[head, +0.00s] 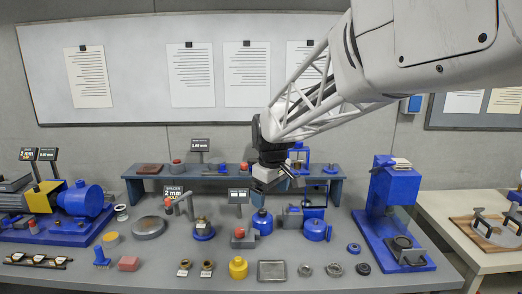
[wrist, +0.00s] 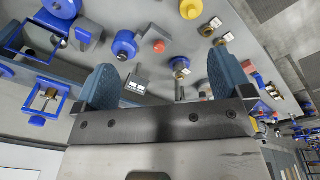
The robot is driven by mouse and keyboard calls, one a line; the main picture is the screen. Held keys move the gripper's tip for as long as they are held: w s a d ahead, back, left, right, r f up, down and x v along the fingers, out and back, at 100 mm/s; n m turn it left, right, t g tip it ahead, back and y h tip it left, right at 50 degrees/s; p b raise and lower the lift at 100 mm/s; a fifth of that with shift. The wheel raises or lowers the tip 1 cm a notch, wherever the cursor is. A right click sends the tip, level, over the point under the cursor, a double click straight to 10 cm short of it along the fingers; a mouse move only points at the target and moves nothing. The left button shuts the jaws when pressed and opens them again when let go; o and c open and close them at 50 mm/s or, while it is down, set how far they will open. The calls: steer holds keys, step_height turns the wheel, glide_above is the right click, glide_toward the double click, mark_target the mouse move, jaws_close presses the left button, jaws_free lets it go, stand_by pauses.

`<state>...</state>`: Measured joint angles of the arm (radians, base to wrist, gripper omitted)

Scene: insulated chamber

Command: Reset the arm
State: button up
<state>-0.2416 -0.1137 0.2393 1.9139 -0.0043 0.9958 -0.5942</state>
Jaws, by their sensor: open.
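My gripper (head: 285,178) is in the head view, above the middle of the grey bench (head: 330,240), in front of the small raised shelf at the back. In the wrist view its two blue ridged fingers stand wide apart, and my gripper (wrist: 163,80) is open with nothing between them. Bench items show beyond the fingers, at a distance. My white lattice arm reaches in from the upper right of the head view. The gripper hides part of the shelf behind it.
A blue press (head: 385,215) stands on the right of the bench, and a blue motor unit (head: 75,203) on the left. A yellow weight (head: 238,268), a grey tray (head: 272,271) and several rings line the front. Blue canisters (head: 262,222) stand below the gripper. A whiteboard (head: 130,75) hangs behind.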

steer(key=s+d+f+m, duration=0.1)
steer(key=s+d+m, duration=0.2)
steer(key=s, duration=0.8)
steer(key=s+d+f+m+t, duration=0.1)
steer(key=s+d+m, duration=0.2)
steer(key=s+d, duration=0.4)
steer(key=s+d+f+m, duration=0.1)
steer(key=s+d+m, duration=0.2)
steer(key=s, duration=1.2)
steer(key=d, duration=0.3)
steer(key=shift+s+f+m, duration=0.25)
steer(key=shift+s+m, duration=0.05)
steer(key=shift+m, duration=0.1)
